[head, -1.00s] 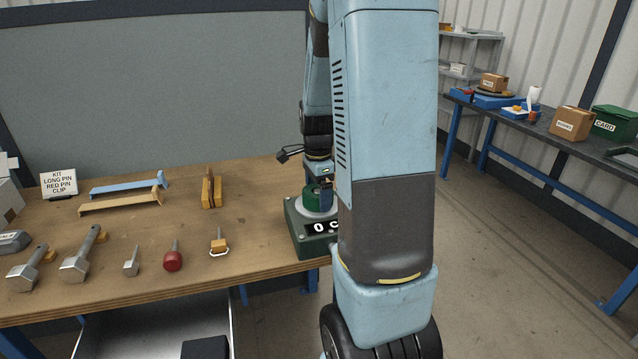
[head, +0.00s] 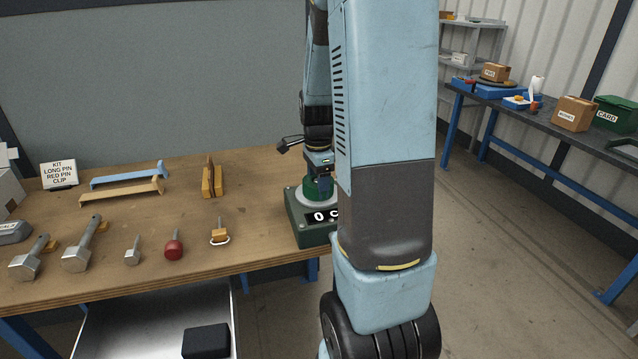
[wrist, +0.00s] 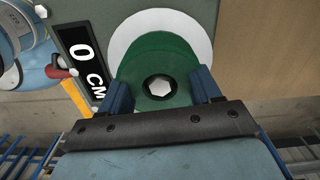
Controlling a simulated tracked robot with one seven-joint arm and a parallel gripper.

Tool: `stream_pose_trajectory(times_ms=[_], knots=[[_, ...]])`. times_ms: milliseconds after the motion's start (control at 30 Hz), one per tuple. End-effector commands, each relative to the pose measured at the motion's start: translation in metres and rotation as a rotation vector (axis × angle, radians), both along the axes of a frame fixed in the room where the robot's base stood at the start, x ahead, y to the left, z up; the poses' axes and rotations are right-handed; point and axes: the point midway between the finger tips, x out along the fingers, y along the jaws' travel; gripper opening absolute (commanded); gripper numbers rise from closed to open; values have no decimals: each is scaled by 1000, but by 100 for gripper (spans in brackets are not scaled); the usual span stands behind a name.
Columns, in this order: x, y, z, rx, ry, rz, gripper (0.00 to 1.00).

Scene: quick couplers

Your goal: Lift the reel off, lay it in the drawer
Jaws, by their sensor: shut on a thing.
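The green reel (head: 314,188) sits on the pale disc of the green measuring stand (head: 300,236) at the right end of the bench. The stand's display reads 0 CM in the wrist view. My gripper (head: 319,180) is over the reel, partly hidden behind my own arm in the head view. In the wrist view my gripper (wrist: 160,97) has its blue fingers shut on the two sides of the green reel (wrist: 155,62), around its hub with a pale hexagonal centre. The open drawer (head: 150,325) is below the bench's front edge, at the lower left.
A black block (head: 206,341) lies in the drawer; the drawer floor left of it is bare. Several metal pins, a red-knobbed pin (head: 174,245) and a clip (head: 220,235) lie along the front of the bench (head: 130,205). Racks and a kit sign (head: 59,175) stand behind.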

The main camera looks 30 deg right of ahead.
Motion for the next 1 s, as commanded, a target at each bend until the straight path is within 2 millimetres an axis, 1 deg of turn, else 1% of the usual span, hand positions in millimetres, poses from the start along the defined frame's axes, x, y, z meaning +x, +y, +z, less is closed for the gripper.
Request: stream_pose_trajectory(times_ms=[33, 300, 400, 567, 1000], knots=[[0, 0, 0, 0, 0, 0, 60], [0, 0, 0, 0, 0, 0, 34], [0, 0, 0, 0, 0, -1, 26], [0, 0, 2, 0, -1, 0, 26], [0, 0, 16, 0, 0, -1, 26]])
